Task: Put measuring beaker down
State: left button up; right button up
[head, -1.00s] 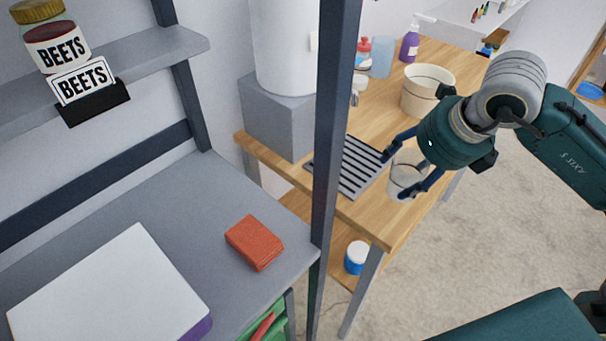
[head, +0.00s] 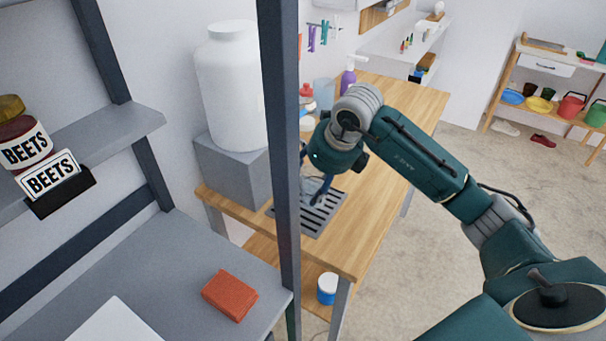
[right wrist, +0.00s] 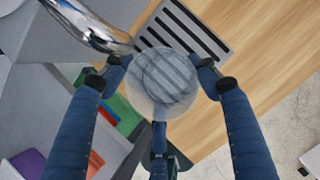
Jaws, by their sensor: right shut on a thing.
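The measuring beaker is a clear round vessel (right wrist: 163,84), seen from above in the right wrist view. My right gripper (right wrist: 160,80) is shut on it, with its blue fingers around the rim. In the head view, my right gripper (head: 312,186) holds the beaker by the slatted drip tray (head: 318,222), and the dark post and my own arm partly hide it. In the right wrist view, the beaker overlaps the tray's edge (right wrist: 222,50). I cannot tell whether its base touches anything. My left gripper is not in view.
A white tank (head: 230,90) stands on a grey block (head: 225,170) beside the tray. A chrome spout (right wrist: 95,22) is close to the beaker. A dark post (head: 280,150) stands in front. The wooden tabletop (head: 360,210) is clear right of the tray.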

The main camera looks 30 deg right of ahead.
aim_at(305, 178)
jog(key=w, duration=0.2)
jog(key=w+p, duration=0.1)
jog(key=w, duration=0.1)
jog(key=shift+a, duration=0.4)
notch_tip(305, 178, down, 3)
jog(key=shift+s+r+p, duration=0.1)
jog(key=shift+p, duration=0.5)
jog(key=shift+f, duration=0.4)
jog(key=shift+f, duration=0.15)
jog(key=o, duration=0.9)
jog(key=shift+o, duration=0.2)
